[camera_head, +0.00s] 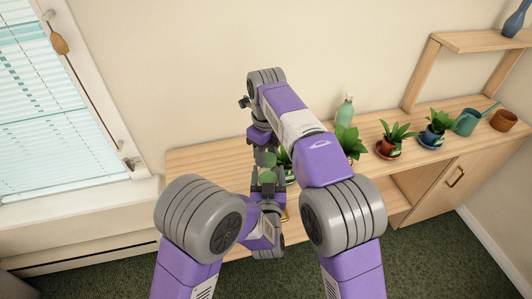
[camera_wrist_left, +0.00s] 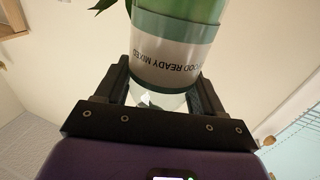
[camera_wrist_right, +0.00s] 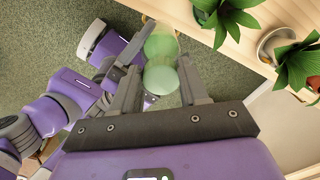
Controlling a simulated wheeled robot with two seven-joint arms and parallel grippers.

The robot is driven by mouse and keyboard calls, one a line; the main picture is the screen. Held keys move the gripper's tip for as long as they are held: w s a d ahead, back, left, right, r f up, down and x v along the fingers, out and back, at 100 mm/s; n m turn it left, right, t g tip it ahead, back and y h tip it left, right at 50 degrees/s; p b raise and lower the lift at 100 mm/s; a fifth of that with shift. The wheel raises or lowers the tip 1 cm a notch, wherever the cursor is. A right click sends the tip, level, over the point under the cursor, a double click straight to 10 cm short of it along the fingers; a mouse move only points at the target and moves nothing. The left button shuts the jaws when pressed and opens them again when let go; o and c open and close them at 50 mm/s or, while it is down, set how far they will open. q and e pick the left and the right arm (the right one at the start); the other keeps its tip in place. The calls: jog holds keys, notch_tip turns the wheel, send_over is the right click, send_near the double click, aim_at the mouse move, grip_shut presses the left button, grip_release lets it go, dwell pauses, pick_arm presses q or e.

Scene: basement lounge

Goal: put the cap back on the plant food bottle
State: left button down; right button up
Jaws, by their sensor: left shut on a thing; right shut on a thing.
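My left gripper (camera_head: 268,184) is shut on the plant food bottle (camera_wrist_left: 172,55). In the left wrist view the bottle is green with a pale label, whose printing appears upside down, and it sits between the fingers. My right gripper (camera_head: 263,150) is shut on a round green cap (camera_wrist_right: 161,79), seen between its fingers in the right wrist view. A second green round shape, apparently the bottle (camera_wrist_right: 160,44), shows just beyond the cap. In the head view the two grippers face each other closely, right above left. Whether cap and bottle touch I cannot tell.
A wooden shelf unit (camera_head: 205,160) runs along the wall behind the grippers. On it stand a pale green bottle (camera_head: 345,109), several potted plants, a teal watering can (camera_head: 467,122) and a brown pot (camera_head: 503,120). A window with blinds (camera_head: 50,110) is at left.

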jog(key=m, duration=0.4)
jog(key=shift+w+d, duration=0.1)
jog(key=shift+d+m, duration=0.1)
jog(key=shift+m, duration=1)
jog(key=o, duration=1)
jog(key=shift+r, duration=0.1)
jog(key=shift+r, duration=2.15)
